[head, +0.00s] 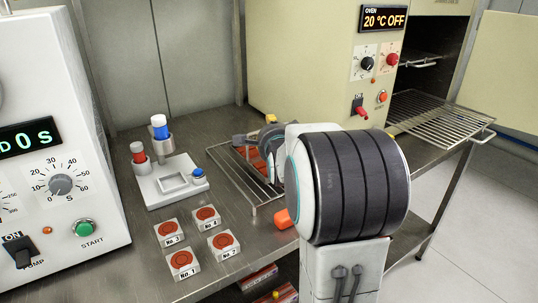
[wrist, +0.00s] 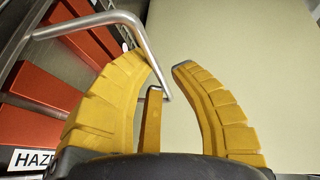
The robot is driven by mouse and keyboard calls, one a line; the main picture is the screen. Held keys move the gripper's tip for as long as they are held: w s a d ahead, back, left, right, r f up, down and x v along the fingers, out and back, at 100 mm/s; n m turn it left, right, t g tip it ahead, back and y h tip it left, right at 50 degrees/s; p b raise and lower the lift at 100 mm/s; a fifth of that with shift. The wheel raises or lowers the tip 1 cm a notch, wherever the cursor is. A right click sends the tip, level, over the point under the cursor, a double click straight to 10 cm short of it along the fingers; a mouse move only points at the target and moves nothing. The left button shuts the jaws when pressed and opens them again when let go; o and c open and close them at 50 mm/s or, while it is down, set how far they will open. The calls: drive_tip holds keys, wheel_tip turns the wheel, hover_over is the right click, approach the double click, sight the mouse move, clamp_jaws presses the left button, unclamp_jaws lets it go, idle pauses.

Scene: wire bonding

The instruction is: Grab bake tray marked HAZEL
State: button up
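The bake tray is a wire rack (head: 248,183) holding red-orange blocks, on the steel bench beside the oven in the head view; my arm hides much of it. The tray's bent metal handle (wrist: 143,42) reaches in between my fingers there. My gripper (wrist: 163,70) has its yellow fingers apart, one on each side of the handle's end. I cannot tell whether they touch it.
The oven (head: 310,50) stands behind, its display reading 20 °C OFF, with a wire shelf (head: 440,118) sticking out at its open right side. Several numbered blocks (head: 182,262), a white fixture (head: 172,180) and a white machine (head: 60,150) stand on the bench to the left.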

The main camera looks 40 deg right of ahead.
drive_tip(key=shift+r, duration=0.1)
clamp_jaws()
drive_tip(key=shift+r, duration=0.2)
